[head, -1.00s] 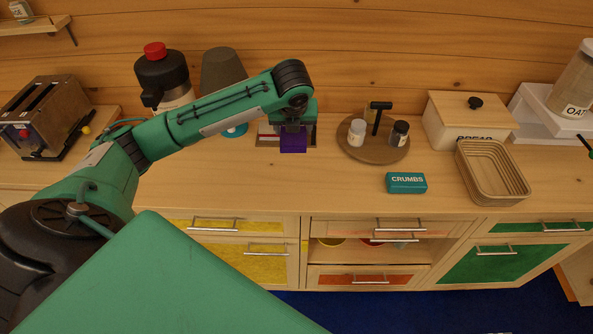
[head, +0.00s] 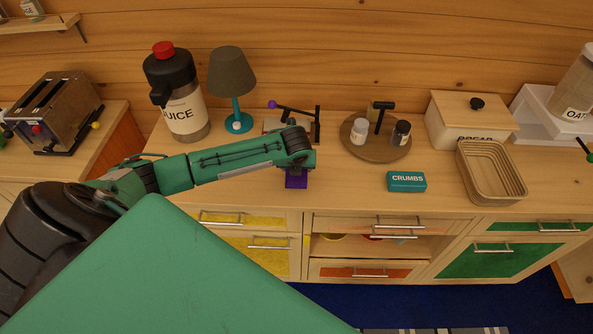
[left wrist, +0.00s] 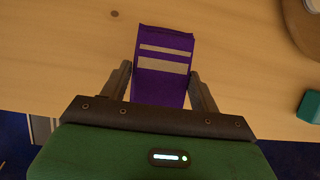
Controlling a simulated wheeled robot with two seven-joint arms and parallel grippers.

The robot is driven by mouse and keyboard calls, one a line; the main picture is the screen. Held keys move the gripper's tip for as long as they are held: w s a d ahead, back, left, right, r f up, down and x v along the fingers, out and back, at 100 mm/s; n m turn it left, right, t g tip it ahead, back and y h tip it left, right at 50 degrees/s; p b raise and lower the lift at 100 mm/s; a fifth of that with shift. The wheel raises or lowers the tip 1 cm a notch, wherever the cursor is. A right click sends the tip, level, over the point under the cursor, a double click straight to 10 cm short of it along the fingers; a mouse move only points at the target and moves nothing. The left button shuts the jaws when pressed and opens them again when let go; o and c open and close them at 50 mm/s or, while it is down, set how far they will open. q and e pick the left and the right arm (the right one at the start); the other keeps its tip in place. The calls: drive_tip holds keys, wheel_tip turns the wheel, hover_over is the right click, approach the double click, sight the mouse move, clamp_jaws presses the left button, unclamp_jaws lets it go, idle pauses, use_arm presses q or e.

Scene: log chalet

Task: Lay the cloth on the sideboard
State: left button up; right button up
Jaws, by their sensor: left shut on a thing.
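The purple cloth (head: 296,181) is a small folded piece held below my left gripper (head: 297,168), over the front part of the wooden sideboard (head: 350,187). In the left wrist view the cloth (left wrist: 162,85) has two pale stripes and sits between the two fingers of the left gripper (left wrist: 161,75), which are shut on it. Bare sideboard top (left wrist: 70,60) shows around it. I cannot tell whether the cloth touches the wood. My right gripper is not in view.
A juice jug (head: 183,105) and a lamp (head: 232,75) stand behind my arm. A small rack (head: 290,122) is behind the gripper. Right of it are a round tray (head: 370,150), the crumbs box (head: 406,182) and a basket (head: 492,175). Bare wood lies between gripper and crumbs box.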

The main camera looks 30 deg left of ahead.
use_arm(q)
drive_tip(key=shift+f, duration=1.5)
drive_tip(key=o, duration=0.9)
drive_tip(key=shift+o, duration=0.2)
drive_tip(key=shift+r, duration=0.1)
drive_tip(key=b+v, duration=0.1)
drive_tip(key=v, duration=1.1)
drive_tip(key=shift+b, duration=0.35)
